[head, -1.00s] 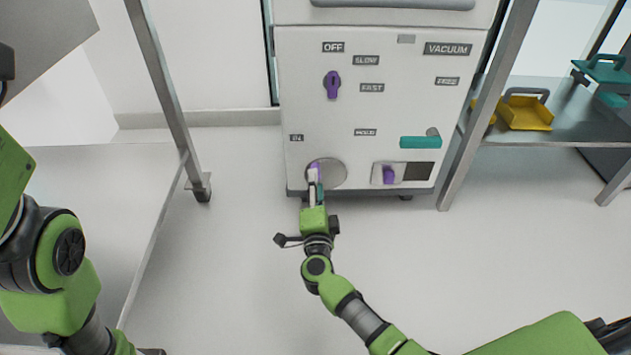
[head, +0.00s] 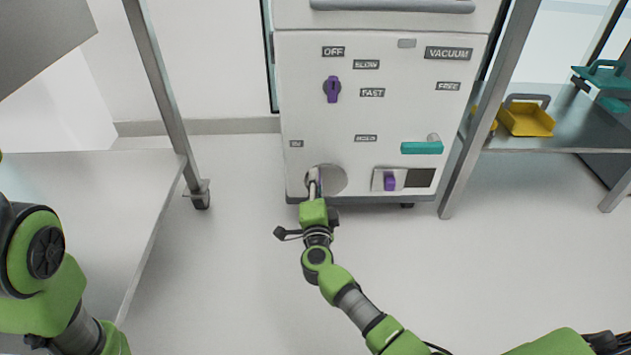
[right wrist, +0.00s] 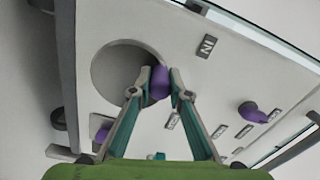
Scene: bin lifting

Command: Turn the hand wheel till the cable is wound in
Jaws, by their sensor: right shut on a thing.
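The hand wheel (head: 333,176) is a grey disc low on the front of the white vacuum cabinet. It also shows in the right wrist view (right wrist: 112,68). Its purple crank knob (right wrist: 159,84) sits near the rim, on the left side in the head view, where my gripper mostly hides it. My right gripper (head: 313,182) is shut on this knob, one finger on each side in the right wrist view (right wrist: 158,90). I cannot make out a cable in either view. My left arm shows at the left, but its gripper is out of view.
The cabinet (head: 300,120) carries a purple selector knob (head: 332,89), a teal lever (head: 421,148) and a small purple slider (head: 390,181). A metal shelf (head: 560,134) with a yellow tray (head: 529,119) stands right. A table (head: 90,215) stands left. The floor between is clear.

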